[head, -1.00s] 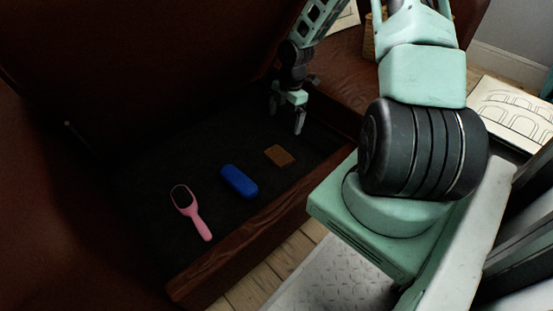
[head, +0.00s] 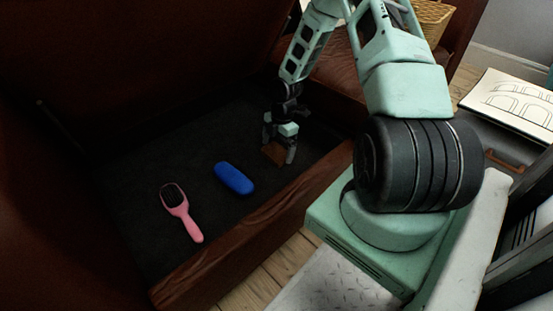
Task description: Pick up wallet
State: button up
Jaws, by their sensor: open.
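The wallet (head: 273,154) is a small flat brown square lying on the dark floor of an open wooden storage box. My gripper (head: 279,155) is open and pointing down, right at the wallet in the picture. Its fingers and body cover part of the wallet's upper and right side. I cannot tell whether the fingers touch it.
A blue oblong case (head: 234,178) and a pink hairbrush (head: 181,212) lie to the left of the wallet in the box. The wooden front wall (head: 255,232) of the box runs between them and my base. A wicker basket (head: 434,20) stands at the upper right.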

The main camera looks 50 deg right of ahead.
jog(key=shift+f, duration=0.7)
jog(key=shift+r, duration=0.1)
jog(key=c, duration=0.7)
